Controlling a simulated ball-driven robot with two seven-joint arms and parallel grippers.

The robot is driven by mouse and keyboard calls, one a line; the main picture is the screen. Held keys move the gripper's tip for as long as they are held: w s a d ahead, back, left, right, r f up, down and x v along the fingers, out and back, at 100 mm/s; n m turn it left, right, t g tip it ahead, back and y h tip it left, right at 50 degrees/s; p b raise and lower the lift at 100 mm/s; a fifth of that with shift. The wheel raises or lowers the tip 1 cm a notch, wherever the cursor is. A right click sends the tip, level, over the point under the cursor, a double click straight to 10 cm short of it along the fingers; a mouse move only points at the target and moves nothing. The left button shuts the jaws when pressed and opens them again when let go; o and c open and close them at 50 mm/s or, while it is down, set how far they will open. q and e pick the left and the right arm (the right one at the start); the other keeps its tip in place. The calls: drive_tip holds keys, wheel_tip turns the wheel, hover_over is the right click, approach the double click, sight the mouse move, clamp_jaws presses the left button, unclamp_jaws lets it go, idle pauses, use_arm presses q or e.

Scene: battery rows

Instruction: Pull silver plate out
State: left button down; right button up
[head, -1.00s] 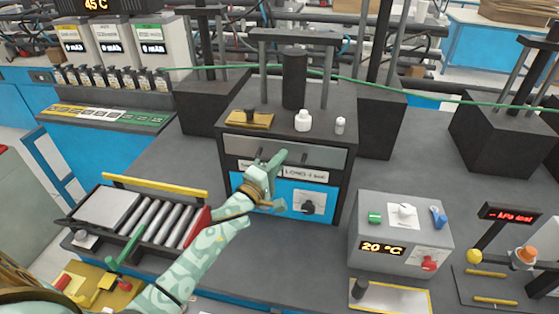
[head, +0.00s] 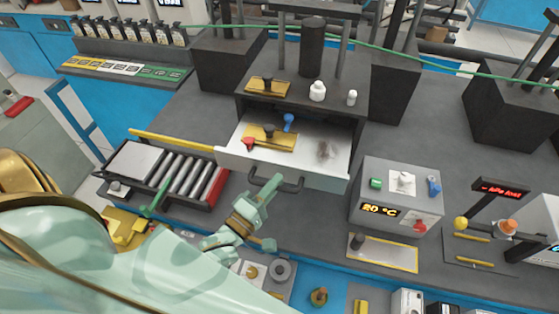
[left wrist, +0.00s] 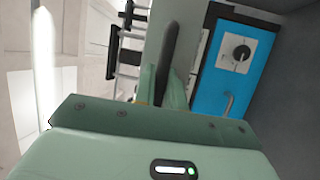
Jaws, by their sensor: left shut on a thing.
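The silver plate (head: 318,160) is a drawer-like tray that sticks out of the front of the dark press box (head: 365,96). On it lie a yellow holder (head: 283,143), a blue-handled piece (head: 288,121) and a red piece (head: 249,143). A dark handle (head: 291,186) is on its front face. In the left wrist view the dark handle (left wrist: 168,45) runs between the green fingers (left wrist: 172,88). My right gripper is not in view.
A roller conveyor (head: 180,174) stands left of the plate. A grey 20 °C box (head: 397,192) stands close to its right. Small white bottles (head: 317,91) stand on top of the press box. A blue panel (left wrist: 236,52) shows in the left wrist view.

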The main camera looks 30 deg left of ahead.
use_arm(q)
drive_tip(key=shift+s+d, duration=0.15)
drive_tip(key=shift+s, duration=0.45)
drive_tip(key=shift+s+d, duration=0.15)
drive_tip(key=shift+s, duration=0.4)
drive_tip(key=c, duration=1.5)
unclamp_jaws()
drive_tip(key=shift+o, duration=0.2)
drive_tip(key=b+v, duration=0.2)
drive_tip(key=v, duration=1.4)
drive_tip(key=shift+b, duration=0.4)
drive_tip(key=shift+s+a, duration=0.1)
drive_tip(key=shift+s, duration=0.05)
